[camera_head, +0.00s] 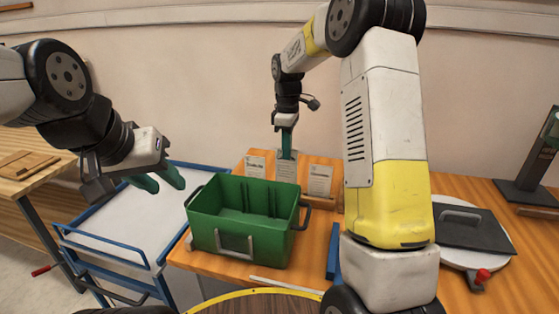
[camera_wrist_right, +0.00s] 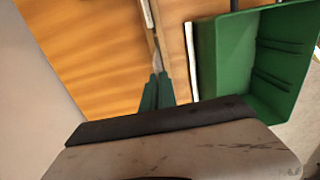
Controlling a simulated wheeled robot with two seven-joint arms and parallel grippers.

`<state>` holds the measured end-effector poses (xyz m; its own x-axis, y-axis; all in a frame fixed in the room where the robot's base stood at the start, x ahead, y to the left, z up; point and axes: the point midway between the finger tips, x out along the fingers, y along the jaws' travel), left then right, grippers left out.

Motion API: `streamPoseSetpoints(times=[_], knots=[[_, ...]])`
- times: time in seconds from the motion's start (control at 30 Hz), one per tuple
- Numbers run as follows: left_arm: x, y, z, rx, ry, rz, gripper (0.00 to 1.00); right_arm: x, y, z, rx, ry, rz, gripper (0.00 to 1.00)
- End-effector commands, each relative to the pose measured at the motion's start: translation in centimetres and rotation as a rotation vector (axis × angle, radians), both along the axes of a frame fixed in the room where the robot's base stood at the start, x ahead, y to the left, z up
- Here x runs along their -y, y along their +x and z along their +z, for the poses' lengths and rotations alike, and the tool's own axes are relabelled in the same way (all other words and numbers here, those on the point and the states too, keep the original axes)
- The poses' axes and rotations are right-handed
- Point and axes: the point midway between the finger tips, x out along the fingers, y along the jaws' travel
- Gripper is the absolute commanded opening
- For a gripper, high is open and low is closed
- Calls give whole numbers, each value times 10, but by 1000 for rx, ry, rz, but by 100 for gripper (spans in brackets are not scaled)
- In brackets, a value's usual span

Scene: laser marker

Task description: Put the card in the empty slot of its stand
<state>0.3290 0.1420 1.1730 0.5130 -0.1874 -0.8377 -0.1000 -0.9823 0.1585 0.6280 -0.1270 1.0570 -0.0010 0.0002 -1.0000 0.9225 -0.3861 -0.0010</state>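A wooden stand (camera_head: 336,200) at the back of the table holds a pale printed card on the left (camera_head: 255,165) and another on the right (camera_head: 320,180). A middle card (camera_head: 287,172) is between them, under my right gripper (camera_head: 287,153). The right fingers are close together on its top edge. In the right wrist view the right gripper (camera_wrist_right: 159,88) points at the stand, with the card's thin edge at its tips. I cannot tell whether the card's bottom is seated, as the green box hides it. My left gripper (camera_head: 158,183) is open and empty at the left.
A green box (camera_head: 222,240) stands in front of the stand; its wall also shows in the right wrist view (camera_wrist_right: 210,60). A blue-railed cart (camera_head: 110,235) is at left. A dark plate (camera_head: 465,232) on a round base lies at right.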

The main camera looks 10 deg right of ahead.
Motion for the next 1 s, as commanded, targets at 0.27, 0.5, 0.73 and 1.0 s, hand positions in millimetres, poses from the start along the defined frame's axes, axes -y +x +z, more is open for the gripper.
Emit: streamPoseSetpoints(times=[0.27,0.5,0.73,1.0], knots=[[0,0,0,0,0,0,36,0,-1,-30,-3,-1,0,0],[0,0,0,-1,0,0,36,0,0,-41,1,0,0,0],[0,0,0,-1,0,0,36,0,0,-43,1,0,0,6],[0,0,0,-1,0,0,36,0,0,-43,1,0,0,23]])
